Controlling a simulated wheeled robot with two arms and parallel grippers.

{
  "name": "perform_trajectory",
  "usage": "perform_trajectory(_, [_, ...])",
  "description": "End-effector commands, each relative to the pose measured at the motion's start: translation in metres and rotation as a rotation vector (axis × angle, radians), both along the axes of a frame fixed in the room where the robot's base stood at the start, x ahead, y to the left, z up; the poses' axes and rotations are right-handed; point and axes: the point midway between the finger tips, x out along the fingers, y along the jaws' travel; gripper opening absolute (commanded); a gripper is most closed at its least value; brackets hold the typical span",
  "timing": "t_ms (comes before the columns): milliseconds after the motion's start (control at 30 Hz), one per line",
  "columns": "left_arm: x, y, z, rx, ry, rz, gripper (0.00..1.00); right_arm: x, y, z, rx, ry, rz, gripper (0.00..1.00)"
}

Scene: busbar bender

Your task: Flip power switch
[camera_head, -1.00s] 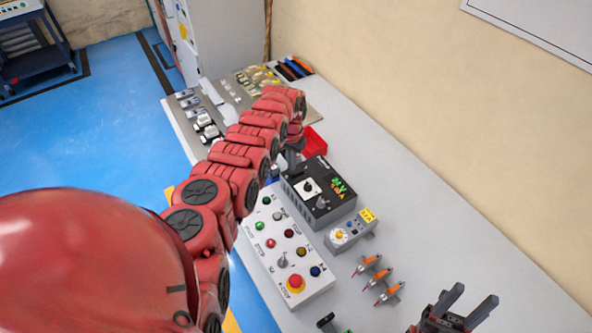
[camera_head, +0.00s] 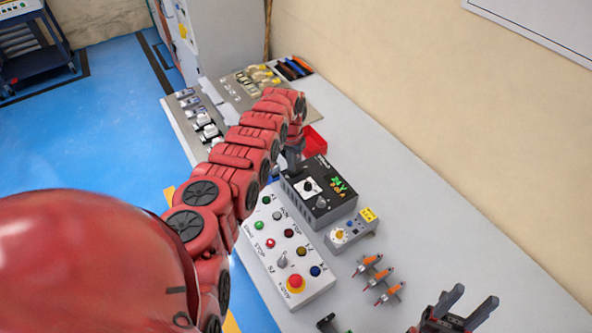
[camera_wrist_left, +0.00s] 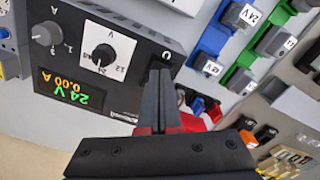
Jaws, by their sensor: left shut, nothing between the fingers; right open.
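The black power supply box (camera_head: 318,205) stands on the bench, and its top face fills the upper left of the left wrist view (camera_wrist_left: 125,35). Its lit display (camera_wrist_left: 73,90) reads 24 V and 0.00 A. A white-plated knob (camera_wrist_left: 103,48) and a grey knob (camera_wrist_left: 45,33) sit beside it. My left gripper (camera_head: 293,163) is shut and empty at the box's far end; its fingertips (camera_wrist_left: 160,75) lie over a round white mark near the box's edge. The switch itself is hidden, and I cannot tell whether they touch. My right gripper (camera_head: 470,300) is open and empty above the bench.
A control panel (camera_head: 305,293) with coloured buttons lies in front of the box. A small grey unit (camera_head: 350,232) and several orange-handled pieces (camera_head: 372,277) are to its right. A red bin (camera_head: 315,143) stands behind.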

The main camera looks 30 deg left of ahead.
Motion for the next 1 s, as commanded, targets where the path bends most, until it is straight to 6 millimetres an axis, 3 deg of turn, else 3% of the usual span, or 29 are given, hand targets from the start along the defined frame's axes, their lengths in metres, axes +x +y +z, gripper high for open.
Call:
perform_trajectory(667, [0.000,0.000,-0.011,0.000,0.000,0.000,0.00,0.000,0.000,-0.010,0.000,-0.001,0.000,0.50])
perform_trajectory(1000, [0.000,0.000,0.009,0.000,0.000,0.000,0.00,0.000,0.000,0.010,0.000,0.001,0.000,0.50])
